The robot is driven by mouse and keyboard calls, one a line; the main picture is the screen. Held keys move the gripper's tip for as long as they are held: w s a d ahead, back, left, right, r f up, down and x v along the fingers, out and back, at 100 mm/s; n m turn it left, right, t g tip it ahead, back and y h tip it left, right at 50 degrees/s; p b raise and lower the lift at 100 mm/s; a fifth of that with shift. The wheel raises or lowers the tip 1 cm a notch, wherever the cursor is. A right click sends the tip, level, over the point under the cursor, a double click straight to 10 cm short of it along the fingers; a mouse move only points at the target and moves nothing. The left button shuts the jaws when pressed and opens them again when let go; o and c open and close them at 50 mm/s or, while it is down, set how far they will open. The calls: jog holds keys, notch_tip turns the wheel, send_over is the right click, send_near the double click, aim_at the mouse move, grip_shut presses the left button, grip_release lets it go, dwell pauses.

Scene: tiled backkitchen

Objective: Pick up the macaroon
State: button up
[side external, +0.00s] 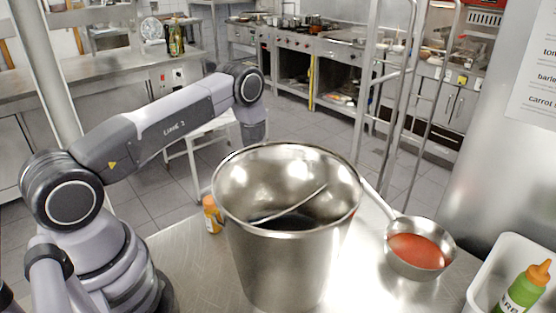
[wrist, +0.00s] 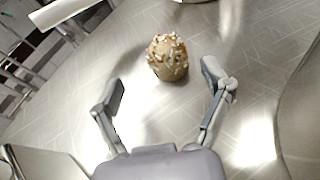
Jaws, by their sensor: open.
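The macaroon (wrist: 168,58) shows in the wrist view as a round, light-brown piece with pale bits on top, resting on the steel table (wrist: 260,45). My gripper (wrist: 163,92) is open and empty, its two fingers spread apart. The macaroon lies just beyond the fingertips, roughly centred between them, and appears apart from both. In the side external view the macaroon and my gripper are hidden behind the large steel pot (side external: 290,250).
A ladle or pan of red sauce (side external: 418,250) stands right of the pot. An orange-capped small bottle (side external: 212,214) is at its left. A white tray (side external: 487,268) with a green bottle (side external: 524,288) sits at far right. Bare table surrounds the macaroon.

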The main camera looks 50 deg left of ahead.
jog(key=x, duration=0.5)
jog(key=shift+s+d+f, duration=0.25)
jog(key=shift+s+d, duration=0.05)
jog(key=c, duration=1.1)
